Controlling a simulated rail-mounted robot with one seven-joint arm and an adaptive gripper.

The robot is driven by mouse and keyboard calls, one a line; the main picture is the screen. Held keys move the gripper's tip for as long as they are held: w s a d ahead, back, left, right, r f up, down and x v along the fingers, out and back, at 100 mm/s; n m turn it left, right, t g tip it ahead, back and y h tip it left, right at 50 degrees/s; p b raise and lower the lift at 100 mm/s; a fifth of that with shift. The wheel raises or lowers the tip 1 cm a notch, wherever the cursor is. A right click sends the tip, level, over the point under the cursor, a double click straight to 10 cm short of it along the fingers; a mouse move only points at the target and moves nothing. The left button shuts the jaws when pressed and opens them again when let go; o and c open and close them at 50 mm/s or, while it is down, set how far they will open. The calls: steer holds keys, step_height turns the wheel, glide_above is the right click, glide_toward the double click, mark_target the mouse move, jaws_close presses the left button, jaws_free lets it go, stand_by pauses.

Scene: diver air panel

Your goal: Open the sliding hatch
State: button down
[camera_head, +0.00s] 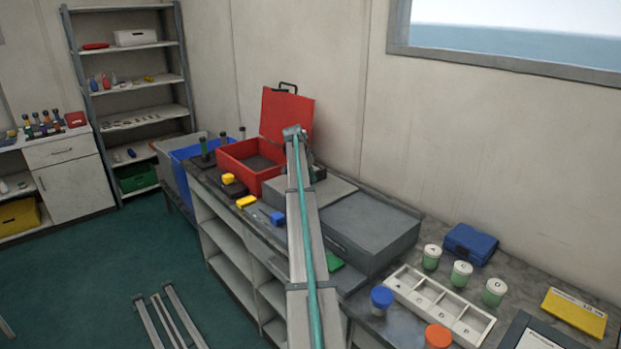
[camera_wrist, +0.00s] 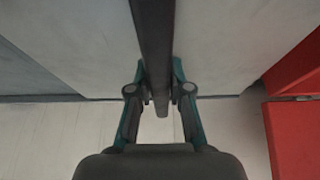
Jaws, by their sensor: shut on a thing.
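The sliding hatch appears to be the flat grey panel (camera_head: 335,191) on the left part of a low grey housing (camera_head: 372,226) on the bench. My arm crosses in front of it and hides part of it. In the wrist view, a dark bar-like handle (camera_wrist: 153,40) runs over a pale grey surface (camera_wrist: 80,40), which looks like the panel. My gripper (camera_wrist: 159,88) has its teal fingers on either side of the bar, shut on it. In the head view the fingers are mostly hidden behind my arm.
An open red case (camera_head: 248,160) with its lid up stands close by; red also shows at the right in the wrist view (camera_wrist: 295,135). Yellow and blue blocks lie along the front edge. A divided white tray (camera_head: 440,305), jars and a blue case (camera_head: 470,243) stand right.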

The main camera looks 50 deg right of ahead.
steer(key=s+a+b, duration=0.1)
steer(key=s, duration=0.7)
steer(key=s+a+b, duration=0.1)
steer(key=s+a, duration=0.1)
steer(key=s, duration=0.6)
steer(key=s+a+b, duration=0.1)
steer(key=s+a, duration=0.1)
steer(key=s, duration=0.6)
steer(key=shift+s, duration=0.3)
steer(key=c, duration=1.1)
jaws_free()
steer(key=shift+r, duration=0.1)
steer(key=v, duration=1.1)
steer(key=shift+w+a+r, duration=0.15)
steer(key=shift+a+r, duration=0.05)
steer(key=shift+r, duration=0.15)
